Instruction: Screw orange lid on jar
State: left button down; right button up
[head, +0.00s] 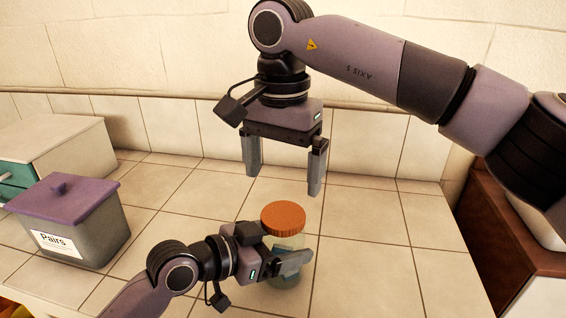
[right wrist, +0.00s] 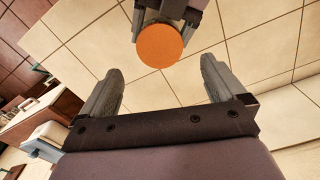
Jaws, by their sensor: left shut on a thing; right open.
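The clear jar (head: 288,275) stands on the tiled counter, with the orange lid (head: 283,217) sitting on its top. The lid also shows from above in the right wrist view (right wrist: 160,46). My left gripper (head: 290,262) is shut on the jar's side below the lid and hides part of the jar. My right gripper (head: 283,180) is open and empty, pointing down above and behind the jar. In the right wrist view its two fingers (right wrist: 160,85) are wide apart, and the lid is beyond them, not between them. I cannot tell how tightly the lid sits.
A grey bin with a purple lid, labelled "Pairs" (head: 75,222), stands at the left. Behind it is a pale box with a teal drawer front (head: 50,150). A brown wooden cabinet (head: 510,240) is at the right. The tiles right of the jar (head: 390,250) are clear.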

aim_at(283, 214)
jog(key=n, duration=0.3)
jog(key=shift+r, duration=0.3)
jog(key=shift+f, duration=0.1)
jog(key=shift+f, duration=3.95)
jog(key=shift+c, duration=0.3)
jog(key=c, duration=1)
